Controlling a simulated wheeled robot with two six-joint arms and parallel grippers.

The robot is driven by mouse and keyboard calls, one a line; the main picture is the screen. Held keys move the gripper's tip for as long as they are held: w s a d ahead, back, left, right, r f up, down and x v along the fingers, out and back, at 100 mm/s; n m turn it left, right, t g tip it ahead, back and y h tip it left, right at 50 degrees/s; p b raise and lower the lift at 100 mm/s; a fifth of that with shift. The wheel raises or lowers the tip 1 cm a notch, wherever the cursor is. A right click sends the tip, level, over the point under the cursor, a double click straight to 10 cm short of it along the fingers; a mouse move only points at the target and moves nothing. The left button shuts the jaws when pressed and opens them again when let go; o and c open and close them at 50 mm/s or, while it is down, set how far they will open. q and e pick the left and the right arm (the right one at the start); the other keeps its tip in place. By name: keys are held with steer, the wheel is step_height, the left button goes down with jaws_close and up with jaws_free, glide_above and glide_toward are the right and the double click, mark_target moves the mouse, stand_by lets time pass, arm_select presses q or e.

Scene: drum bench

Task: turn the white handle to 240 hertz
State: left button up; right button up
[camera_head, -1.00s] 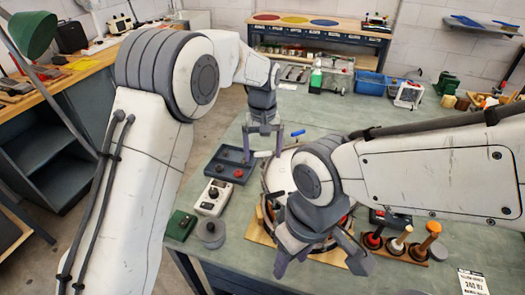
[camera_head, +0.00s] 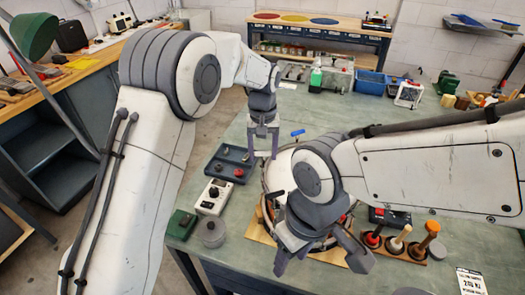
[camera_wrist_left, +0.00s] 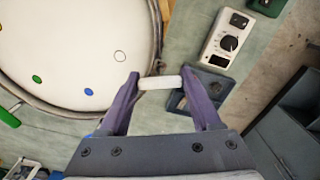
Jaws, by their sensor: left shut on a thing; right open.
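The white handle (camera_wrist_left: 160,82) is a short pale bar at the rim of the drum (camera_wrist_left: 75,45). In the left wrist view it spans the gap between the fingers of my left gripper (camera_wrist_left: 163,88), which is shut on it. The drum's pale head carries small coloured dots.
A blue handle (camera_head: 298,132) stands at the drum's far side; a green one (camera_wrist_left: 9,116) shows in the wrist view. Left of the drum are a grey tray (camera_head: 216,166), a white knob box (camera_head: 205,207) and a green box (camera_head: 179,224). Several mallets (camera_head: 398,243) stand right. A printed card (camera_head: 472,282) lies near.

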mark_target(263, 152)
arm_select(q)
steer(key=shift+r+m+p, duration=0.1)
steer(key=shift+m+p, duration=0.6)
steer(key=shift+m, duration=1.6)
steer(key=shift+w, duration=0.1)
steer(key=o, duration=1.4)
step_height(263, 152, up, 10)
steer(key=shift+r+b, duration=0.2)
steer(key=shift+b, duration=0.5)
